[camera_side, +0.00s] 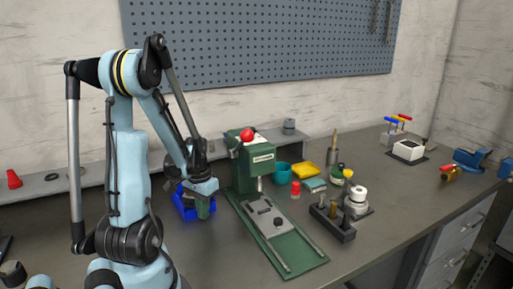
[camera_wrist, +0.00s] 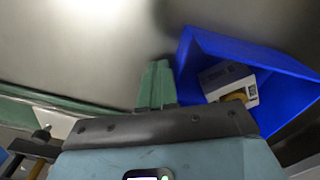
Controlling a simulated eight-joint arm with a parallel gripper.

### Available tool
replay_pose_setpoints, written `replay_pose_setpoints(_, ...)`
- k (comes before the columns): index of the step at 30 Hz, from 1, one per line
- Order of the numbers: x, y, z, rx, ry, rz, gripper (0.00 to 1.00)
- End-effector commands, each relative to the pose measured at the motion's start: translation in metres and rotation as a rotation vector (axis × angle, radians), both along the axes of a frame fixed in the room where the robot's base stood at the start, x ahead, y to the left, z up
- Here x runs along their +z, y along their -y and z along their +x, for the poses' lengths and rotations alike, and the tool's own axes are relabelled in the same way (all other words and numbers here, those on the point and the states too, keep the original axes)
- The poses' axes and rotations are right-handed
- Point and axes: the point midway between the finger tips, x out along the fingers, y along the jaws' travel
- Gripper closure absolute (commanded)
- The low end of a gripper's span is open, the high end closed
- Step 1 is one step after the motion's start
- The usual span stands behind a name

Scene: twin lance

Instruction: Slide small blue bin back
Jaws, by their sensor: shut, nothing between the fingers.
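The small blue bin (camera_side: 181,206) stands on the bench at the left of the green press, partly hidden behind my gripper (camera_side: 204,211) in the side view. In the wrist view the bin (camera_wrist: 283,103) is at the right, with a white labelled box (camera_wrist: 227,80) and a yellow-orange round item (camera_wrist: 234,97) inside. My gripper also shows there as green fingers (camera_wrist: 156,78), shut together and empty. The fingers are beside the bin's left wall, very close to it. I cannot tell whether they touch it.
The green press (camera_side: 243,176) with a red knob stands just right of the bin, its base reaching forward. A raised grey ledge (camera_side: 60,185) runs along the wall behind.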

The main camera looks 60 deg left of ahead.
Motion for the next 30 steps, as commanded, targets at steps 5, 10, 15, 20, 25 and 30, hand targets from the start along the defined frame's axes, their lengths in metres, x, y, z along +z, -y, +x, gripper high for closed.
replay_pose_setpoints(5, 0.000, -0.001, 0.000, 0.000, 0.000, 0.001, 1.00)
replay_pose_setpoints(10, 0.000, -0.007, 0.000, 0.000, 0.000, 0.001, 1.00)
replay_pose_setpoints(15, 0.000, -0.010, 0.000, 0.000, 0.000, 0.001, 1.00)
replay_pose_setpoints(20, 0.000, -0.006, 0.000, -0.002, 0.000, 0.000, 1.00)
replay_pose_setpoints(25, 0.002, -0.004, 0.000, 0.000, 0.000, 0.000, 1.00)
replay_pose_setpoints(30, 0.014, -0.004, 0.000, 0.000, 0.000, 0.000, 1.00)
